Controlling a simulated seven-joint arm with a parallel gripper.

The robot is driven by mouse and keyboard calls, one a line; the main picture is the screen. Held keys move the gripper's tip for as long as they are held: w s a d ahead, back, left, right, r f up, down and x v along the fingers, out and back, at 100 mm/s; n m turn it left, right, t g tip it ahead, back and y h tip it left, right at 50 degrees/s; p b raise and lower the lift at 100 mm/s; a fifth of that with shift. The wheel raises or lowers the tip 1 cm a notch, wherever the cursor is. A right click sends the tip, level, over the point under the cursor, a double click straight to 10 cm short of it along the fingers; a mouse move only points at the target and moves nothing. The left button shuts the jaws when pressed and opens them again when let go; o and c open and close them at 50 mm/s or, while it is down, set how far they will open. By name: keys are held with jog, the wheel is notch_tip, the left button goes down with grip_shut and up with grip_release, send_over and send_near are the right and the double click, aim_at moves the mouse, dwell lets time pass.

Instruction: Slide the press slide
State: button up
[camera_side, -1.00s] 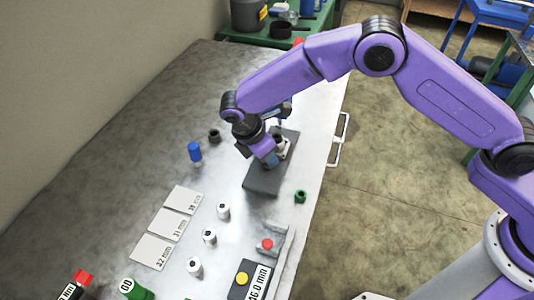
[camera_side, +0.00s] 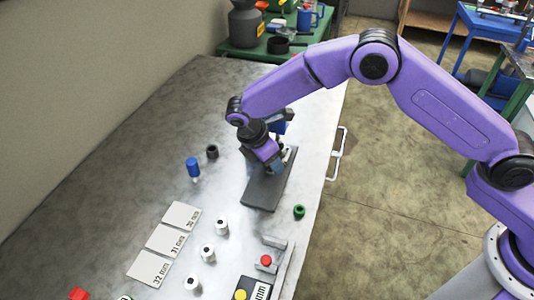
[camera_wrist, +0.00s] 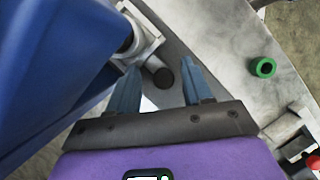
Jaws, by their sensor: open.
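A dark grey flat base (camera_side: 262,192) lies on the metal bench with a pale metal fixture (camera_side: 290,154) at its far end, partly hidden by my gripper. In the wrist view the pale metal part (camera_wrist: 147,33) shows near the top, with a short dark cylinder (camera_wrist: 160,73) beside it. I cannot tell for sure which part is the press slide. My gripper (camera_side: 277,168) is over the base near the fixture. Its two blue-grey fingers (camera_wrist: 158,75) are apart, with the cylinder showing between their tips; contact is not clear. A large blue body (camera_wrist: 50,60) fills the wrist view's left side.
A green ring (camera_side: 299,212) stands right of the base, and a blue-topped bottle (camera_side: 193,167) left of it with a small dark ring (camera_side: 212,152). Several white cylinders, labelled plates (camera_side: 165,240) and a red button (camera_side: 265,260) are nearer the camera. The bench's far left is clear.

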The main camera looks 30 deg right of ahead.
jog(key=v, duration=1.7)
jog(key=shift+r, duration=0.25)
jog(key=shift+w, duration=0.1)
jog(key=s+d+r+m+y, duration=0.3)
jog(key=s+d+r, duration=0.1)
jog(key=s+d, duration=0.9)
jog(key=s+d+f+m+y, duration=0.1)
jog(key=s+d+f+m, duration=0.1)
jog(key=s+d, duration=0.6)
jog(key=s+d+f+m+y, duration=0.1)
jog(key=s+d+f+m, duration=0.1)
jog(key=s+d, duration=0.6)
jog(key=s, duration=0.2)
jog(key=shift+s+g, duration=0.3)
